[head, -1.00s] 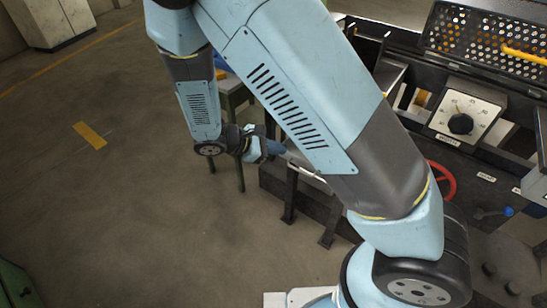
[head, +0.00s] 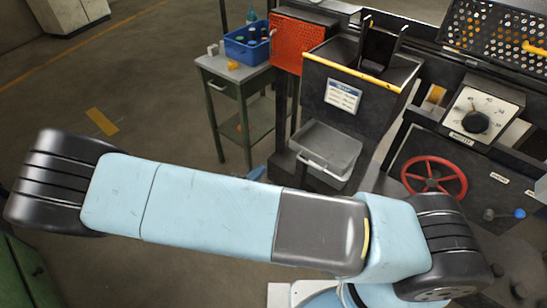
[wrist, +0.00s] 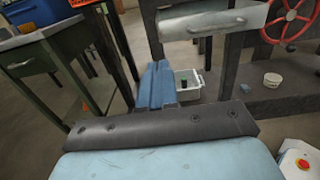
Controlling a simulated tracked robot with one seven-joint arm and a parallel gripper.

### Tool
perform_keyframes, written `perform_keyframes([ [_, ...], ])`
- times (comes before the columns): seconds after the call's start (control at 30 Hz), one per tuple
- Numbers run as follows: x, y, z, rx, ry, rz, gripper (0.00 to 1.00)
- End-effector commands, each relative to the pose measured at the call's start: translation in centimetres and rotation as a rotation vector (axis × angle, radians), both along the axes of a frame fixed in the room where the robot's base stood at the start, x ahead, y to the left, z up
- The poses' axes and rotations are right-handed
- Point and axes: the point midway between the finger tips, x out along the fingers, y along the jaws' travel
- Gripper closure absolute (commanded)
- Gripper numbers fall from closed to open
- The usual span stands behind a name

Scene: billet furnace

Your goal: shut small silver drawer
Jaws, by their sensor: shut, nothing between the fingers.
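The small silver drawer (head: 345,147) sticks out from under the black hopper in the head view, with its empty inside showing and a handle on its front. In the wrist view the drawer's front (wrist: 205,24) is at the top, above and right of my gripper. My gripper (wrist: 158,68) has blue fingers, shut and empty, pointing forward below the drawer's level in the picture. They look apart from the drawer, though the gap is hard to judge. In the head view my arm hides most of the gripper.
A green workbench (head: 222,85) with a blue crate (head: 246,46) stands left of the drawer. A red handwheel (head: 434,178) and a dial (head: 477,122) are to the right. A white bin (wrist: 189,88) lies low beyond my gripper. Floor at the left is open.

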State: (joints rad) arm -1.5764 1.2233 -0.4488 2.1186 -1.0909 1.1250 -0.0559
Motion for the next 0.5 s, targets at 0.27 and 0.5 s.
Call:
perform_keyframes([
  [0.27,3.1,-2.5,0.1,-0.001,-0.001,-0.003,1.00],
  [0.5,6.5,-5.1,0.1,-0.001,-0.002,-0.003,1.00],
])
